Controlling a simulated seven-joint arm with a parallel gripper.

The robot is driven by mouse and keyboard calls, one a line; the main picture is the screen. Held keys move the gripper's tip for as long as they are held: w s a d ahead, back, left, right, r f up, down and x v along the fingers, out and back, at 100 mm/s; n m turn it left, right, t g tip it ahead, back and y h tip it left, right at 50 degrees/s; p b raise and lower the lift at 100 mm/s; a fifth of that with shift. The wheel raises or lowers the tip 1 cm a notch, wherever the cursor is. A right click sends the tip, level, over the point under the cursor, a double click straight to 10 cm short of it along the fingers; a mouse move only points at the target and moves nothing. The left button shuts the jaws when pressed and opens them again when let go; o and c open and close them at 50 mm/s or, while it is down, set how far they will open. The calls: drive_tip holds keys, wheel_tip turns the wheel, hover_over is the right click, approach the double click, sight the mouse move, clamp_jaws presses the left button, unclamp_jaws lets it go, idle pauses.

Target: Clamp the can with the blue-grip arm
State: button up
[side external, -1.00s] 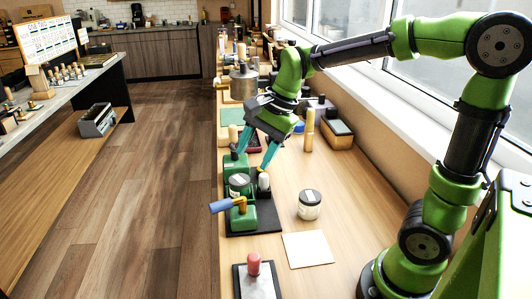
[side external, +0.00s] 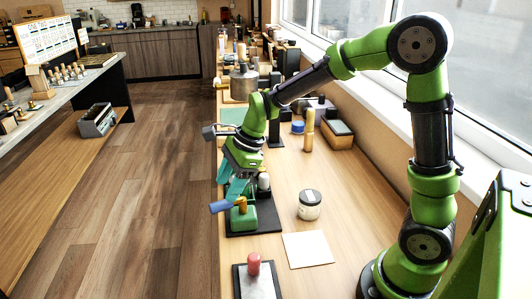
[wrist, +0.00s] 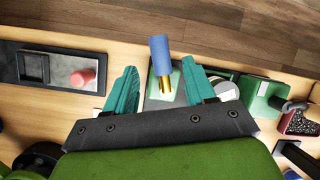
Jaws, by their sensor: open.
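The blue-grip arm is a blue handle (side external: 220,207) on a brass lever, pivoted on a green block (side external: 245,220) of the clamp. In the wrist view the blue grip (wrist: 160,48) lies between my fingers, its brass part pointing back toward my gripper. The can (wrist: 223,88) sits beside my right finger in that view, between the lever's block and another green block (wrist: 262,98). My gripper (side external: 231,190) is open, fingers pointing down over the lever; contact cannot be told.
A dark-lidded jar (side external: 309,205) stands right of the clamp's black base (side external: 268,226). A white card (side external: 308,249) and a plate with a red knob (side external: 254,265) lie nearer. The table's left edge is close to the clamp.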

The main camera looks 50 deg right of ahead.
sight(220, 202)
drive_tip(key=x, duration=0.5)
drive_tip(key=shift+w+a+f, duration=0.1)
drive_tip(key=shift+w+f, duration=0.05)
drive_tip(key=shift+f, duration=0.15)
clamp_jaws()
